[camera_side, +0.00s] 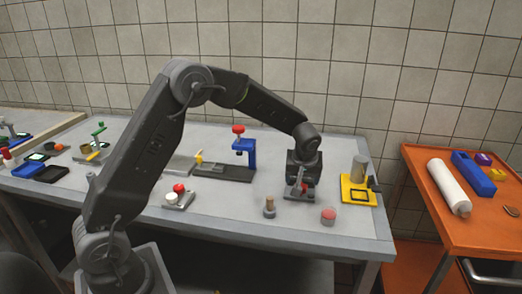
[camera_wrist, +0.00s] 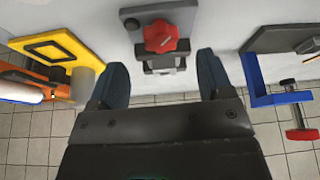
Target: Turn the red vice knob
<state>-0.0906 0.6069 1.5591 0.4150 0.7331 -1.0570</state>
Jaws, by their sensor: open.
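A red lobed knob (camera_wrist: 160,36) sits on a small grey vice (camera_wrist: 165,60) with a flat grey base plate. In the wrist view the knob lies just beyond the fingertips, roughly midway between them. My gripper (camera_wrist: 161,64) is open, one dark finger on each side of the vice, with nothing held. In the side view my gripper (camera_side: 300,187) points down over the vice, right of the table's middle. A bit of the red knob (camera_side: 304,186) shows there; the gripper hides most of the vice. I cannot tell whether the fingers touch anything.
A blue clamp (camera_side: 244,150) with a red top knob stands left of my gripper. A yellow plate (camera_side: 358,196) with a tan cylinder (camera_side: 359,168) stands to the right. A small peg (camera_side: 269,208) and a red-topped cylinder (camera_side: 328,216) stand nearer the front edge.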

